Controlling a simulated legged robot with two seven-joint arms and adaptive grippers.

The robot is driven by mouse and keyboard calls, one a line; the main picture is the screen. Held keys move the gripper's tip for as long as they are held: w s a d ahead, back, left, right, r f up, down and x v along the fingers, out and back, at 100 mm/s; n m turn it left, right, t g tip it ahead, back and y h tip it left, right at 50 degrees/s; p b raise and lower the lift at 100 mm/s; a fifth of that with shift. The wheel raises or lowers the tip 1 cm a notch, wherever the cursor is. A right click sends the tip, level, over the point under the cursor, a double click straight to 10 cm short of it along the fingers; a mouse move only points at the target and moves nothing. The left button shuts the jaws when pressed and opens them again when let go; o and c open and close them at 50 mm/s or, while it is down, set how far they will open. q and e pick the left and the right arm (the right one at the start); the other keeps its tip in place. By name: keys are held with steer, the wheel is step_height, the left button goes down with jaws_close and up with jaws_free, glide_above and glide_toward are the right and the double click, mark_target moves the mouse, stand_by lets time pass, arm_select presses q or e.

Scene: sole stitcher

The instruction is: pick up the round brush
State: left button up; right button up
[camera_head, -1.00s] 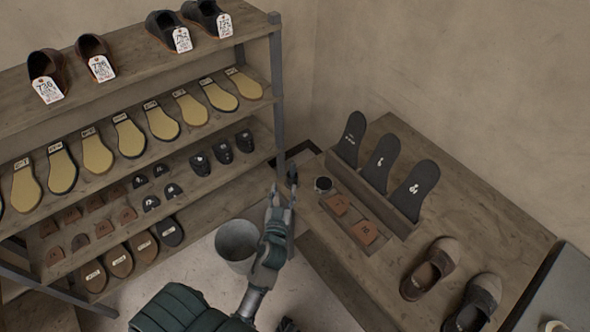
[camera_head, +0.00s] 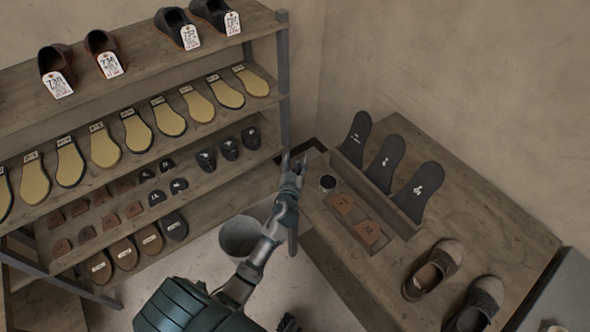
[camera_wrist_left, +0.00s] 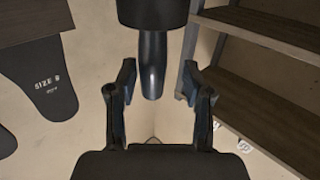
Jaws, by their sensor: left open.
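The round brush (camera_head: 327,183) shows small and dark in the head view, standing near the left back corner of the wooden table (camera_head: 480,215). In the left wrist view, a black round body with a narrower tapering end, which looks like the brush (camera_wrist_left: 152,60), comes in from the top edge. Its narrow end lies in line with the gap between the fingers, with space on both sides. My left gripper (camera_head: 293,165) is open and empty, just left of the brush; its two fingers (camera_wrist_left: 157,82) stand apart in the wrist view.
Dark insoles (camera_head: 386,163) stand upright in a wooden holder right of the brush. Brown leather pieces (camera_head: 368,232) lie in a tray in front. Shoes (camera_head: 432,270) stand at the right. A shelf (camera_head: 190,65) of soles and shoes is at the left. A grey bin (camera_head: 236,238) is below my arm.

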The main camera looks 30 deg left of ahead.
arm_select(q)
steer(key=shift+d+r, duration=0.1)
steer(key=shift+d, duration=0.25)
steer(key=shift+d+r, duration=0.1)
steer(key=shift+d, duration=0.2)
steer(key=c, duration=0.4)
steer(key=shift+d, duration=0.2)
jaws_close()
steer(key=shift+a, duration=0.35)
steer(key=shift+s+a, duration=0.1)
steer(key=shift+a, duration=0.3)
steer(key=shift+r, duration=0.25)
steer(key=r, duration=0.3)
steer(key=r+p, duration=0.1)
steer(key=r, duration=0.2)
steer(key=d+r+p, duration=0.1)
steer(key=r, duration=0.2)
steer(key=shift+r, duration=0.2)
steer(key=shift+a, duration=0.4)
arm_select(e)
steer(key=s+d+f, duration=0.1)
steer(key=s+f, duration=0.2)
steer(key=s, duration=0.3)
steer(key=shift+d+f, duration=0.15)
steer(key=shift+d, duration=0.1)
